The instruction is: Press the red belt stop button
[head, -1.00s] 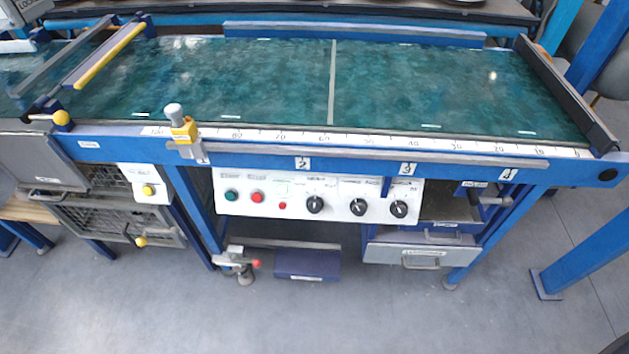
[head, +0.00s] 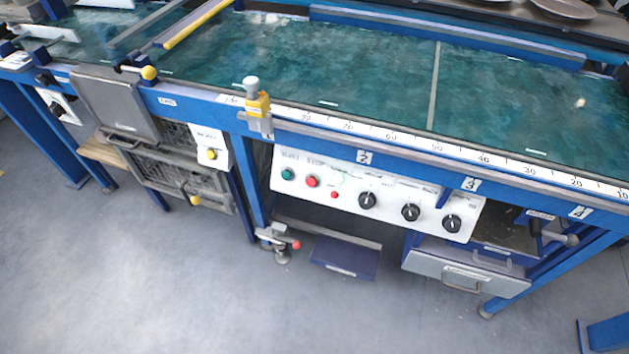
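The white control panel (head: 385,191) sits on the front of the blue machine, below the ruler edge. On its left part are a green button (head: 288,174) and, right beside it, a larger red button (head: 312,182). A smaller red button or lamp (head: 334,195) lies further right, before several black knobs. The labels above the buttons are too small to read for certain. Neither of my grippers is in view, and nothing covers the panel.
A yellow button box (head: 212,150) hangs left of the panel. Below are a red-tipped foot lever (head: 295,244) and a grey drawer (head: 466,268). The floor (head: 240,310) in front is clear.

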